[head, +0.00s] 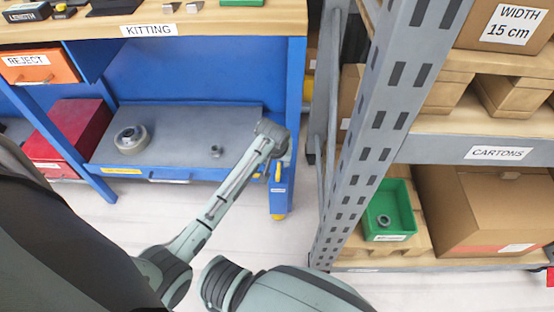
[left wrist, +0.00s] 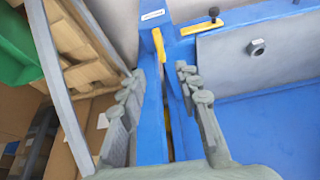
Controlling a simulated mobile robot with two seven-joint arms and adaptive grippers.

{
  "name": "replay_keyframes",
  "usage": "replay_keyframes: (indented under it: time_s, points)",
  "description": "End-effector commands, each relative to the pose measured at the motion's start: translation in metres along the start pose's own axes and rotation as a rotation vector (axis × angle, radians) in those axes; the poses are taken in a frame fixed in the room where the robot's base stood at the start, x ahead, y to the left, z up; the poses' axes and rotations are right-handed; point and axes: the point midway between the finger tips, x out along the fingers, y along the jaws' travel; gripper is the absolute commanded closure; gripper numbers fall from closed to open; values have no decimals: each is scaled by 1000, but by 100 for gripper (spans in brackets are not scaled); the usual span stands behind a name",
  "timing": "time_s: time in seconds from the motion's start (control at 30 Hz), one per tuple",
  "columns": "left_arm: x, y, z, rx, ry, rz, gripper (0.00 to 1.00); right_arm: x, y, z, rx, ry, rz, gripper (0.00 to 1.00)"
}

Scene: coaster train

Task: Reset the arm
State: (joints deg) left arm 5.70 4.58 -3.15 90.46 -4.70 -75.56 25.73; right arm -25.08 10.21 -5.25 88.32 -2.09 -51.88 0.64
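My left arm reaches up from the bottom of the head view, and its left gripper (head: 272,137) is at the right front leg of the blue workbench (head: 292,95). In the left wrist view, the two fingers of the left gripper (left wrist: 156,95) are spread apart with nothing held between them. The blue bench frame (left wrist: 152,125) shows behind and between the fingers; I cannot tell whether they touch it. My right gripper is not in view.
A grey rack (head: 368,130) with cartons (head: 490,210) and a green bin (head: 388,212) stands close right of the arm. The bench's lower shelf (head: 190,120) holds a ring-shaped part (head: 131,139) and a small nut (head: 216,151). A red box (head: 75,130) is at left. Pale floor shows below.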

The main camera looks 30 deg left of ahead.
Motion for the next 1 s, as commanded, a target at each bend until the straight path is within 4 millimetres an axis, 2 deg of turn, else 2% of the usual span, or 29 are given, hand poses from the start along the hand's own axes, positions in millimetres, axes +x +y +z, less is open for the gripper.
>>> replay_keyframes:
  time_s: [0.43,0.53,0.57,0.67,0.8,0.9,1.0]
  points:
    - [1,0,1,1,0,0,67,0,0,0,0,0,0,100]
    - [9,-6,16,28,-12,-5,67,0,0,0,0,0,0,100]
    - [13,-10,25,45,-18,-7,67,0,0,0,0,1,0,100]
    - [34,-29,73,135,-48,-16,67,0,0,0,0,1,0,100]
    - [59,-64,158,303,-96,-17,67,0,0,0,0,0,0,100]
    - [68,-86,214,412,-127,-9,67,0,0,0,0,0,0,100]
    - [71,-104,256,494,-150,0,67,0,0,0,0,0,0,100]
